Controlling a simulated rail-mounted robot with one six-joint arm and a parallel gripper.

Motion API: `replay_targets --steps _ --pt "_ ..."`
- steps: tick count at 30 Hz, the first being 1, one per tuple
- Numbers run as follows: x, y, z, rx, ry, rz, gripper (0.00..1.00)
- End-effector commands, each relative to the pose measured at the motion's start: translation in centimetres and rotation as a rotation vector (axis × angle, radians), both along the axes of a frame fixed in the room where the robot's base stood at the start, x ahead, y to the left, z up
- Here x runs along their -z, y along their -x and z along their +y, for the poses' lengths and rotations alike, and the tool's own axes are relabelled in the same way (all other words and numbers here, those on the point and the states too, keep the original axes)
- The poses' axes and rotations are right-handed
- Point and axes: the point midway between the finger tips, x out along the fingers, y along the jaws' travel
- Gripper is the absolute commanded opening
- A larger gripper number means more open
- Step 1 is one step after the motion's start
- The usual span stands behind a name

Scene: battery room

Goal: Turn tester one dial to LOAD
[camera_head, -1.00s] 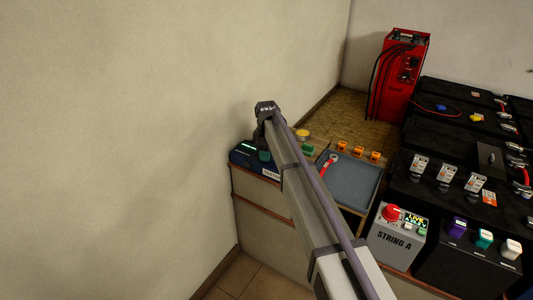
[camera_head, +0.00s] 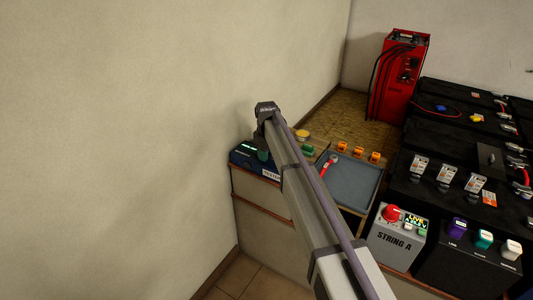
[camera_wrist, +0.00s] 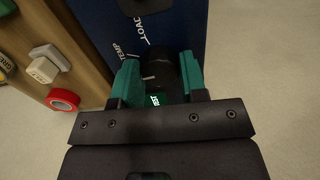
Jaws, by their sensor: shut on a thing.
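Tester one (camera_head: 247,157) is a blue box at the end of the bench by the wall, partly hidden by my arm in the head view. In the wrist view its blue face (camera_wrist: 188,20) carries the white words TEMP and LOAD. The black round dial (camera_wrist: 162,68) sits between the teal fingers of my gripper (camera_wrist: 160,70), which is shut on it. A short white mark shows at the dial's left side, below TEMP and away from LOAD. The right part of the dial is dark, and a lit green label lies partly hidden below it.
A blue-grey tray (camera_head: 350,181) with a red-handled tool (camera_head: 328,166) lies right of my arm. Orange parts (camera_head: 358,150) stand behind it. The grey STRING A box (camera_head: 396,241) and black batteries (camera_head: 440,150) are further right. A red tape roll (camera_wrist: 63,99) shows in the wrist view.

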Motion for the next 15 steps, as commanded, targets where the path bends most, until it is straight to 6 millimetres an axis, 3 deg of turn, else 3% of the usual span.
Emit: replay_targets --steps 15 --pt "0.01 0.04 -0.01 0.489 0.000 0.000 0.16"
